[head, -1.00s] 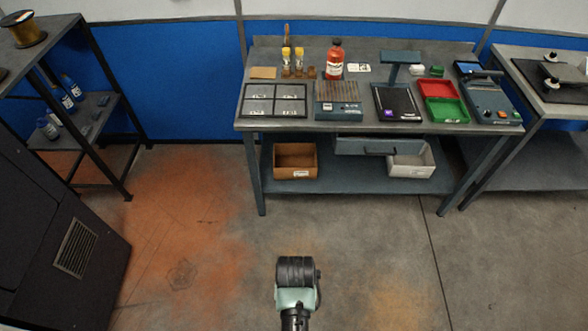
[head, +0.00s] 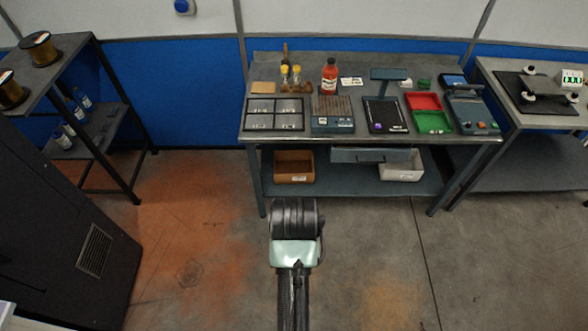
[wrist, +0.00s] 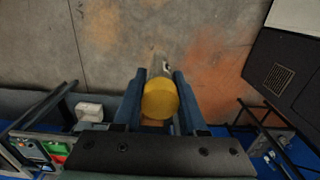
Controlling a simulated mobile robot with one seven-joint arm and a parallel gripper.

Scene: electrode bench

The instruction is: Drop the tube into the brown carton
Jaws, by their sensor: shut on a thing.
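The tube, with a round yellow cap (wrist: 160,100) and a grey body, is in the wrist view between the two fingers of my gripper (wrist: 156,108). My gripper is shut on it, with the cap facing the camera. The brown carton (head: 294,166) stands open on the lower shelf of the bench, at its left end, in the head view. In the head view my arm reaches forward over the floor in front of the bench, and its end hides the gripper and tube. In the wrist view a brownish patch shows just under the cap, mostly hidden.
A white bin (head: 401,167) stands to the right on the same lower shelf (head: 350,183). A drawer (head: 372,155) hangs under the benchtop between them. The floor before the bench is clear.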

